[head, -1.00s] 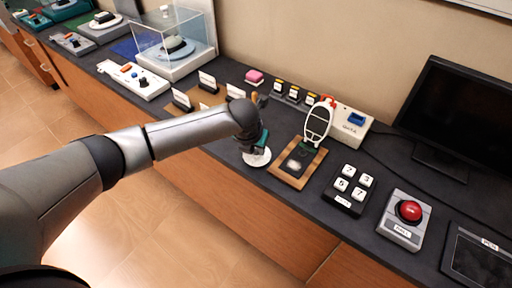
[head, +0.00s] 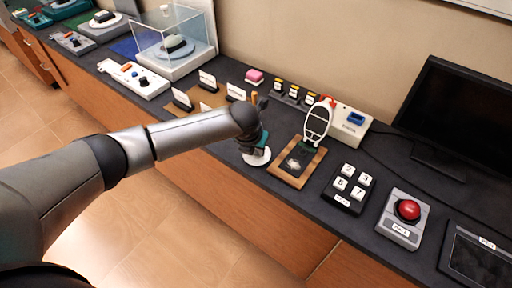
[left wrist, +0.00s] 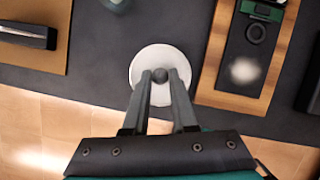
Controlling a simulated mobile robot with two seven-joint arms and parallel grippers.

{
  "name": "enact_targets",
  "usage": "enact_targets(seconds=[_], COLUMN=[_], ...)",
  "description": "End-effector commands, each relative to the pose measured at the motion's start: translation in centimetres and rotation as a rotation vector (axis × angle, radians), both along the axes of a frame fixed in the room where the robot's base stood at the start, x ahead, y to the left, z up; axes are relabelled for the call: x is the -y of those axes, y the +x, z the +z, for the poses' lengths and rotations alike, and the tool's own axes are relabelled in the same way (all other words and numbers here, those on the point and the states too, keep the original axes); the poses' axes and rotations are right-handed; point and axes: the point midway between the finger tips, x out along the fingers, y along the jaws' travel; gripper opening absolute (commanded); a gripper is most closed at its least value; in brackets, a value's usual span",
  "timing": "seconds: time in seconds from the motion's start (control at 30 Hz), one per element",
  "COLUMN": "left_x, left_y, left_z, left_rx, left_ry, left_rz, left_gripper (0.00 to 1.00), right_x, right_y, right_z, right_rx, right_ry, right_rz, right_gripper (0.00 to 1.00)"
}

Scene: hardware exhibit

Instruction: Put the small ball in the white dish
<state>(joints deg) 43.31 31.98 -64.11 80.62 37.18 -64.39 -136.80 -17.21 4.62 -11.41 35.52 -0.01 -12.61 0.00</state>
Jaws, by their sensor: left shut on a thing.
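The white dish (head: 257,158) lies on the dark counter near its front edge, partly hidden by my left gripper (head: 261,145) in the head view. In the left wrist view my left gripper (left wrist: 160,76) is shut on the small ball (left wrist: 159,75), which is dark grey and sits between the fingertips. Seen from the wrist, the ball and fingertips overlap the white dish (left wrist: 146,58). Whether the ball touches the dish I cannot tell. The ball is hidden in the head view. My right gripper is not in view.
Right of the dish lies a wooden-framed board (head: 285,171) with an upright oval frame (head: 316,122). Further right are a keypad (head: 349,188), a red button box (head: 405,216) and a monitor (head: 455,115). Small cards and a clear display case (head: 174,42) stand to the left.

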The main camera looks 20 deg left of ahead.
Motion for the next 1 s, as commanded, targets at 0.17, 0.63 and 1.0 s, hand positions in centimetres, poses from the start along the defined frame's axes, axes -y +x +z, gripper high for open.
enact_targets(seconds=[0.17, 0.63, 1.0], left_x=[0.01, -0.02, -0.04], left_y=[0.00, 0.00, 0.01], left_z=[-0.09, -0.09, -0.09], left_rx=[0.000, 0.000, 0.000], left_ry=[0.000, 0.000, 0.001], left_rz=[0.000, 0.000, 0.000], left_gripper=[0.00, 0.55, 0.76], right_x=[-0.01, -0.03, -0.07], right_y=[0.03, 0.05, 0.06], right_z=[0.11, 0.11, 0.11], right_rx=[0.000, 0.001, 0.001], right_ry=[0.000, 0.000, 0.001], right_rz=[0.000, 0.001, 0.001], right_gripper=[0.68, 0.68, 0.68])
